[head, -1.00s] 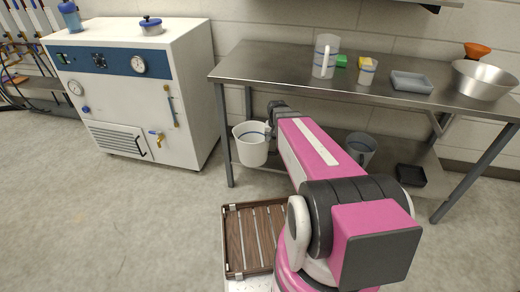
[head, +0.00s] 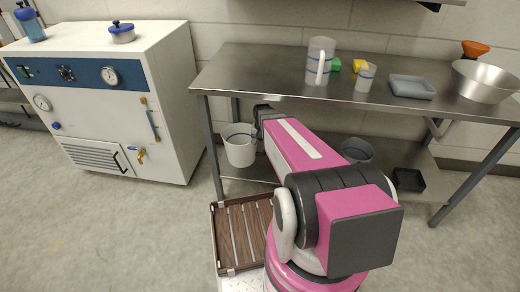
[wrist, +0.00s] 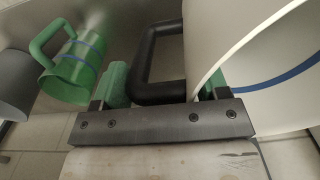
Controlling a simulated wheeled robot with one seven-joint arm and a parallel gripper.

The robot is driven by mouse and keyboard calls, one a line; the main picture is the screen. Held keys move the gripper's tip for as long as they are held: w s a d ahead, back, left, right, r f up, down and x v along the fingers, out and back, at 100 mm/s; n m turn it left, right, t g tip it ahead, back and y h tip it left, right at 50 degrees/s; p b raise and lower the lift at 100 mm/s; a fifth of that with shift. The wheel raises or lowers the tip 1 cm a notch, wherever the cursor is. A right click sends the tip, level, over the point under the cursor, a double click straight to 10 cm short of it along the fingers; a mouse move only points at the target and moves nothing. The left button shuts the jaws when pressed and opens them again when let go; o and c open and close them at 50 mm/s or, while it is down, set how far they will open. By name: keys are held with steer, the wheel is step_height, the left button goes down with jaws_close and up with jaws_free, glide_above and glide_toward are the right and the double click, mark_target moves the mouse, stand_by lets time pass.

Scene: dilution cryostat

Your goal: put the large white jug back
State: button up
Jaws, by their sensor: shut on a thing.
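The large white jug (head: 239,148), with a blue band, is under the steel table's left end in the head view, near the lower shelf. I cannot tell whether it rests on the shelf. My gripper (head: 262,112) is just right of it, partly hidden by my arm. In the wrist view the jug's white wall (wrist: 255,60) fills the right side, and its black handle (wrist: 150,60) lies between the green pads of my gripper (wrist: 163,88). My gripper is shut on this handle. The jug looks roughly upright in the head view.
A green jug (wrist: 75,68) and a grey vessel (wrist: 14,95) are left in the wrist view. A grey-blue jug (head: 357,150) and black tray (head: 408,179) are low under the steel table (head: 270,75). Clear jugs stand on top. A slatted brown tray (head: 240,236) is near my base.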

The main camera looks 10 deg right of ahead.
steer(key=w+d+f, duration=0.6)
steer(key=w+f, duration=0.2)
steer(key=f, duration=0.2)
steer(key=shift+w+f, duration=0.2)
steer(key=shift+w, duration=0.05)
steer(key=shift+f, duration=0.1)
steer(key=o, duration=1.6)
steer(key=shift+d, duration=0.1)
step_height(320, 180, up, 8)
steer(key=shift+f, duration=0.15)
